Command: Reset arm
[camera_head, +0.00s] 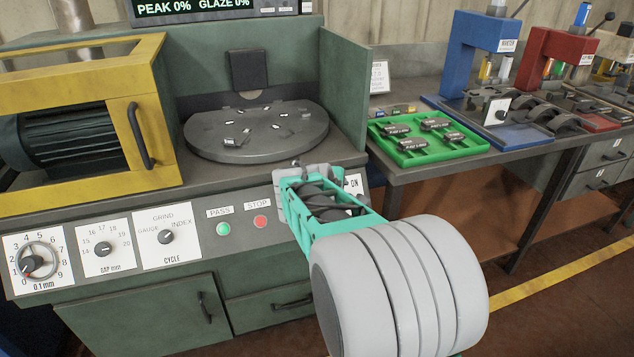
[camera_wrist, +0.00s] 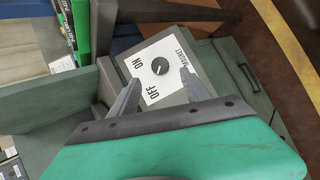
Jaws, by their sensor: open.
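My gripper (camera_head: 299,170) is in front of the green machine's control panel, near its right end. In the wrist view, my gripper (camera_wrist: 162,84) has its two grey fingers spread apart with nothing held between them. A white plate marked MAGNET, ON and OFF (camera_wrist: 151,91) shows beyond the fingertips, with a black knob (camera_wrist: 160,66) between them in the picture. The gap between fingers and knob is hard to judge. In the head view my gripper hides most of this plate, and only "ON" (camera_head: 354,183) shows.
The machine carries a round grey table (camera_head: 255,150) with several small pieces on it. A green tray (camera_head: 412,160) of dark parts stands on the bench at right, near blue (camera_head: 478,40) and red (camera_head: 560,45) presses. A yellow-framed guard (camera_head: 160,125) stands at left. Open floor lies at lower right.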

